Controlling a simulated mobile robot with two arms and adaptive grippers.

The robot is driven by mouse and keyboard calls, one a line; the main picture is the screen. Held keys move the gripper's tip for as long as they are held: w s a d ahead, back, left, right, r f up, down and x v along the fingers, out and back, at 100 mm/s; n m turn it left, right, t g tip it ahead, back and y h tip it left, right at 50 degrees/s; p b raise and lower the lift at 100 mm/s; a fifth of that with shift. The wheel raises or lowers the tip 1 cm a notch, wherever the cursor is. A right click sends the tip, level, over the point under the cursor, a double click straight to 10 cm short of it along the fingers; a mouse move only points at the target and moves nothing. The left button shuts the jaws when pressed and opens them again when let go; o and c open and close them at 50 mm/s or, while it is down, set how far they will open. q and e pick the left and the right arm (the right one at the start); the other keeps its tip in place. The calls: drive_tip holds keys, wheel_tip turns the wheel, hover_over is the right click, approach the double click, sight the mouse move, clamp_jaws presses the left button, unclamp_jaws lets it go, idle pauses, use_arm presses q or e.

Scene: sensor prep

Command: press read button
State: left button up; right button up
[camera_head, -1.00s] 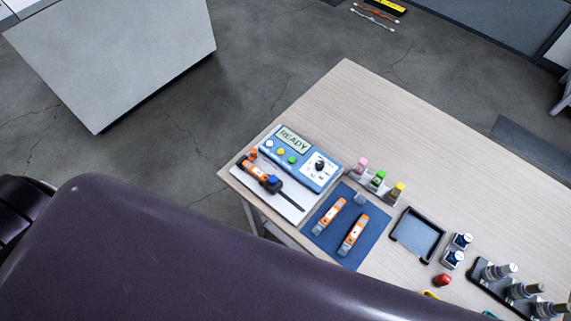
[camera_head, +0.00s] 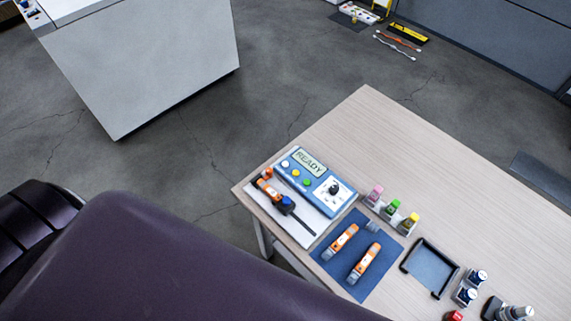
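A blue-and-white meter (camera_head: 315,182) lies near the left corner of the wooden table, its display (camera_head: 309,164) showing "READY". On its panel are a white button (camera_head: 284,164), a yellow button (camera_head: 295,173), a green button (camera_head: 306,182) and a dark knob (camera_head: 334,189). Which one is the read button cannot be made out. An orange-and-black probe (camera_head: 283,201) lies on a white pad beside the meter. A dark purple part of my arm fills the lower left. Neither gripper shows.
A rack of small bottles with pink, green and yellow caps (camera_head: 394,207), a black-rimmed tray (camera_head: 431,266) and dark-capped jars (camera_head: 467,294) stand to the right. The table's far part (camera_head: 380,125) is clear.

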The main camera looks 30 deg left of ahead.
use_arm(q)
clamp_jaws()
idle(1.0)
